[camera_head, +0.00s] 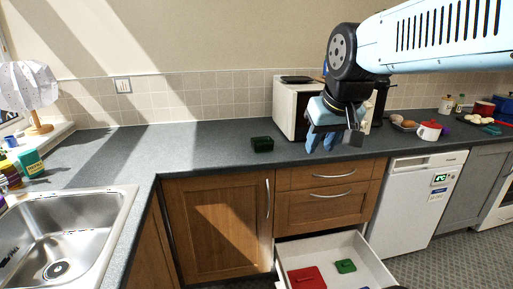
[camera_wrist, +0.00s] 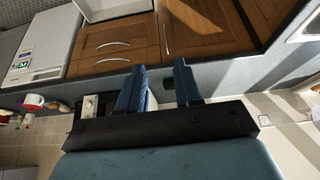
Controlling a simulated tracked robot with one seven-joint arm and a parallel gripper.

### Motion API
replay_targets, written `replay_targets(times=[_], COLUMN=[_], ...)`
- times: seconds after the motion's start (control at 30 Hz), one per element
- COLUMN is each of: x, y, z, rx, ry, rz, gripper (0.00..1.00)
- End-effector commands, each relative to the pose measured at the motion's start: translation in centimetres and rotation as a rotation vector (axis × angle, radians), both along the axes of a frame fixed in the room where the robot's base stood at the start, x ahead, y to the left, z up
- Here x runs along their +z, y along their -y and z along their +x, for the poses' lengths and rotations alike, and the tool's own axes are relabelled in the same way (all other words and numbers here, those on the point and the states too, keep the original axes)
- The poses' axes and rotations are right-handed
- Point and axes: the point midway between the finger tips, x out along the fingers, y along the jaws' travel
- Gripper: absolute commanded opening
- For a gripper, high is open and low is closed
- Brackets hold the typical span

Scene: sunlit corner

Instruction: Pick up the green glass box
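A dark green box (camera_head: 262,144) sits on the grey countertop, left of the microwave in the head view. In the wrist view a small part of the green box (camera_wrist: 168,84) shows between my fingers, close to the right one; the rest is hidden. My gripper (camera_head: 321,142) has blue fingers and hangs over the counter in front of the microwave, to the right of the box and apart from it. In the wrist view my gripper (camera_wrist: 159,76) has its fingers spread with a clear gap and nothing held.
The microwave (camera_head: 291,108) stands behind my gripper. An open drawer (camera_head: 372,268) below holds a red item (camera_head: 307,278) and a smaller green item (camera_head: 346,266). The counter (camera_head: 205,140) left of the box is clear up to the sink (camera_head: 62,235).

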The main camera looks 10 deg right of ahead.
Motion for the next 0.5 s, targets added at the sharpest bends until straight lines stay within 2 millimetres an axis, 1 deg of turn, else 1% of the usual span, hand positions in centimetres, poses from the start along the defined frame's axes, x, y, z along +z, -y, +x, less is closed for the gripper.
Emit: replay_targets(times=[0.03, 0.17, 0.2, 0.37, 0.5], x=[0.6, 2.0, 2.3, 3.3, 3.4], y=[0.0, 0.0, 0.0, 0.1, 0.3], z=[1.8, 6.2, 7.6, 13.2, 18.3], rx=[0.002, 0.012, 0.015, 0.028, 0.039], ry=[-0.008, -0.017, -0.020, -0.030, -0.039], rz=[-0.002, -0.009, -0.010, -0.014, -0.014], gripper=[0.34, 0.34, 0.34, 0.34, 0.34])
